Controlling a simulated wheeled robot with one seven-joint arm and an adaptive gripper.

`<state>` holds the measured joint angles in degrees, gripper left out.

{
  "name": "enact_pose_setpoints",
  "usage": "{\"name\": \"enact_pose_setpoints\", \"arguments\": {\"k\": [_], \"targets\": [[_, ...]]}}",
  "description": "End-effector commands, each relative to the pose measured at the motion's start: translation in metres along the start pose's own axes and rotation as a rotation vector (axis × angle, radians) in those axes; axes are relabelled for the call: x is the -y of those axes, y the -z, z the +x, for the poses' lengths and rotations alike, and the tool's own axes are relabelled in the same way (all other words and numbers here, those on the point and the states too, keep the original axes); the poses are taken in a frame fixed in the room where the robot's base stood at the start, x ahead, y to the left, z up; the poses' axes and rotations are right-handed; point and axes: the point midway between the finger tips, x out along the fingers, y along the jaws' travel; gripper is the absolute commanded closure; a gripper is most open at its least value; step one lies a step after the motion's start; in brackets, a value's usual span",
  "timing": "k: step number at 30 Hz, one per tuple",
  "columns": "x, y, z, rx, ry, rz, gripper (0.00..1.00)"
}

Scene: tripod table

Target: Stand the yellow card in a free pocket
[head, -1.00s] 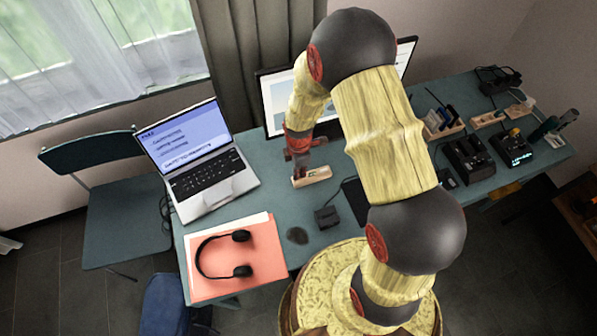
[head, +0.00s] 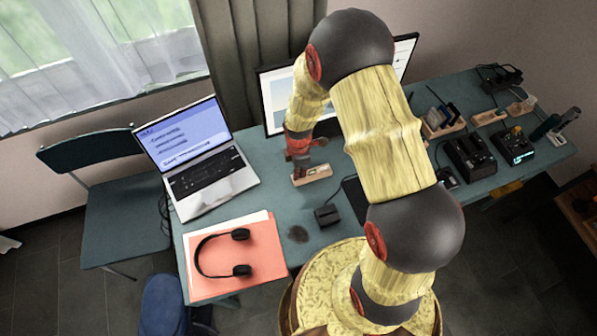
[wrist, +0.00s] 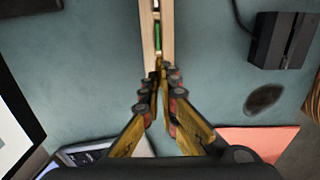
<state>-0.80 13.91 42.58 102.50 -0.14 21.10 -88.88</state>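A pale wooden holder (head: 312,175) with a long slot lies on the table in front of the monitor. In the wrist view the holder (wrist: 167,35) runs away from my fingers, with a green piece and a white piece in its slot. My gripper (head: 302,163) is at the holder's left end, pointing down. In the wrist view my gripper's fingertips (wrist: 162,76) are close together over the holder's near end. A thin pale sliver shows between them; I cannot tell whether it is the yellow card or the holder. The yellow card is not clearly visible elsewhere.
A black box (head: 327,215) stands in front of the holder. A laptop (head: 203,165) and headphones on a red folder (head: 262,262) are to the left. A monitor (head: 283,100) is behind. Wooden organizers (head: 443,122) and black devices (head: 470,155) are to the right.

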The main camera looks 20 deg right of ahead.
Motion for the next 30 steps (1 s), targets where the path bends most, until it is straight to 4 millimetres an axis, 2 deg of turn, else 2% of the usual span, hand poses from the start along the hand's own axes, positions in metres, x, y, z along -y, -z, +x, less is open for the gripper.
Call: {"name": "enact_pose_setpoints", "arguments": {"k": [4,6,17,26,30], "targets": [[0.000,0.000,0.004,0.000,0.000,0.000,1.00],[0.000,0.000,0.003,0.000,0.000,0.000,0.94],[0.000,0.000,0.003,0.000,0.000,0.000,0.74],[-0.001,0.000,0.001,0.000,-0.001,0.000,0.74],[-0.002,0.000,-0.011,0.000,-0.004,0.000,0.74]]}}
